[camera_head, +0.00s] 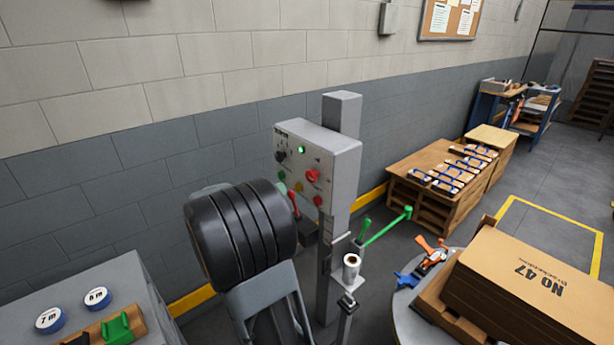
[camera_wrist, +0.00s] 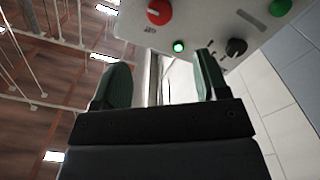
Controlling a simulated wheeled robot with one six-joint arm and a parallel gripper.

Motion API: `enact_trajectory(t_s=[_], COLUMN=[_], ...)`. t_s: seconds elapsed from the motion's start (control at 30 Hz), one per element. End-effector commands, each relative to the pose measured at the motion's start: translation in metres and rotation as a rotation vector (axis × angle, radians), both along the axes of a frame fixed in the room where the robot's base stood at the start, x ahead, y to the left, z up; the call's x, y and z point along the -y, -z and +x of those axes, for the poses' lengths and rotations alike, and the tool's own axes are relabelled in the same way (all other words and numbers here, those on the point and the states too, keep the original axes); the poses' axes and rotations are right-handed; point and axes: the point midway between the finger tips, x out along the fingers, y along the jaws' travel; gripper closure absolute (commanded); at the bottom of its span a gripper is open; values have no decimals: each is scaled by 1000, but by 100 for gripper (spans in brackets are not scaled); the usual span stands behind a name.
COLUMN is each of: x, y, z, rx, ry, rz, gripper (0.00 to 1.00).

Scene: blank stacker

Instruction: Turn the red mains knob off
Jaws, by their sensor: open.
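The red mains knob (camera_head: 312,176) sits on the right part of the front of a grey control box (camera_head: 345,160) on a post. It also shows at the top of the wrist view (camera_wrist: 159,12). A lit green lamp (camera_head: 302,149) is above and left of it, and a black knob (camera_head: 281,156) is at the left. My gripper (camera_wrist: 160,82) is open and empty, its two dark green fingers apart, with the control box beyond its fingertips. The red knob is clear of both fingers. In the head view my dark arm hides the fingers.
A red lever (camera_head: 294,204) and green-handled levers (camera_head: 388,227) stick out below the box. A post shelf holds a roll (camera_head: 351,262). A round table with a cardboard box (camera_head: 535,285) is at the right. A grey cabinet (camera_head: 70,300) with blue tape rolls stands at the left.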

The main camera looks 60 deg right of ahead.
Motion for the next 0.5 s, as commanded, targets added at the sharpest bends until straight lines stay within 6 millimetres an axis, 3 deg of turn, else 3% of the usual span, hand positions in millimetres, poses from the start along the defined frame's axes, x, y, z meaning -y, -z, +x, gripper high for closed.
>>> enact_trajectory(t_s=[0.5], x=[89], y=[-2], z=[-31], rx=[-3], ry=[3], rz=[4], gripper=[33])
